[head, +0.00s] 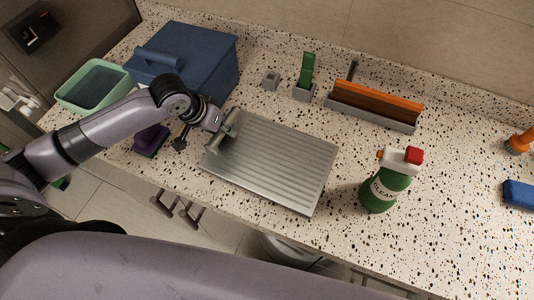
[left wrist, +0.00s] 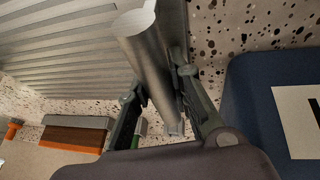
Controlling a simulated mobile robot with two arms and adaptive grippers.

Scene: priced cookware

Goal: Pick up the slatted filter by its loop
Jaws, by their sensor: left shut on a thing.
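The slatted filter (head: 280,165) is a grey metal panel with parallel ridges. It appears to lie flat on the speckled counter; I cannot tell whether it is slightly raised. Its loop (head: 231,121) is at the upper left end. My left gripper (head: 222,130) reaches it from the left and is shut on the loop. In the left wrist view, the loop (left wrist: 146,50) is a smooth grey bar between the two fingers (left wrist: 158,87), with the ridged panel (left wrist: 75,40) behind. My right gripper is out of view.
A blue box (head: 190,60) and a green tub (head: 93,88) stand left of the filter. A green spray bottle (head: 386,186) stands to its right. A grey holder with an orange-edged item (head: 375,103) is behind. Free counter lies between filter and bottle.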

